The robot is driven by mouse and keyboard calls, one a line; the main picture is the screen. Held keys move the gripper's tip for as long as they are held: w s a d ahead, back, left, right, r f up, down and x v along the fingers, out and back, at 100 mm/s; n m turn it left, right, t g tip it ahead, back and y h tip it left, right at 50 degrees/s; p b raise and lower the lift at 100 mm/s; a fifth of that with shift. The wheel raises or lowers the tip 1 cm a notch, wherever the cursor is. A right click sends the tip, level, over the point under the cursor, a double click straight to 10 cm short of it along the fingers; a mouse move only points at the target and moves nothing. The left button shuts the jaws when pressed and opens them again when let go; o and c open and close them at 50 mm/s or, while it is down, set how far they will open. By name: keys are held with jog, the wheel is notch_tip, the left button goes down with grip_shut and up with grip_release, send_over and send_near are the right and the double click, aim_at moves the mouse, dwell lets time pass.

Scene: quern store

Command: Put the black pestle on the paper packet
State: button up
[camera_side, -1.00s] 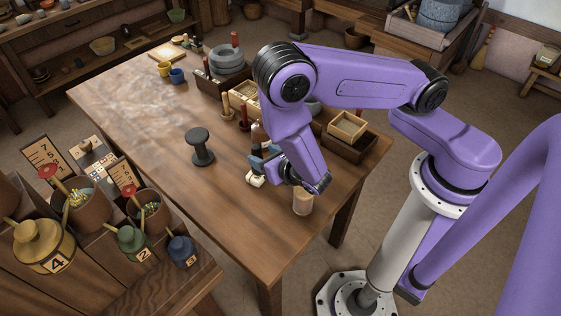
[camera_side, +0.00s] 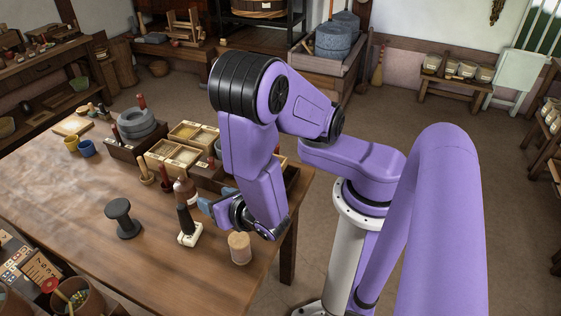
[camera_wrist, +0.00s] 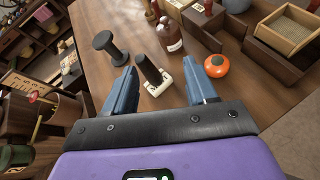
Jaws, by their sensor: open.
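The black pestle (camera_side: 184,218) stands about upright on a small cream-white piece (camera_side: 190,239), which I take to be the paper packet. In the wrist view the pestle (camera_wrist: 150,71) and the cream piece (camera_wrist: 158,88) show between and beyond the fingertips. The lower end of the pestle appears to rest on the cream piece; exact contact is too small to tell. My gripper (camera_side: 214,202) is open and empty, its blue fingers just right of the pestle in the side view. In the wrist view the gripper (camera_wrist: 162,82) has its fingers wide apart.
A dark spool (camera_side: 123,218) stands left of the pestle, a brown bottle (camera_side: 183,191) just behind. An orange-red round piece (camera_wrist: 216,66) lies right in the wrist view. Wooden boxes (camera_side: 190,133) stand behind.

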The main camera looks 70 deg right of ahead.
jog(key=s+d+r+m+g+h, duration=0.2)
jog(key=s+d+r+m+g, duration=0.4)
jog(key=m, duration=0.4)
jog(key=s+r+m+g+y, duration=0.5)
jog(key=s+r+m+y, duration=0.2)
jog(key=s, duration=0.2)
jog(key=shift+a+g, duration=0.15)
jog(key=shift+g, duration=0.15)
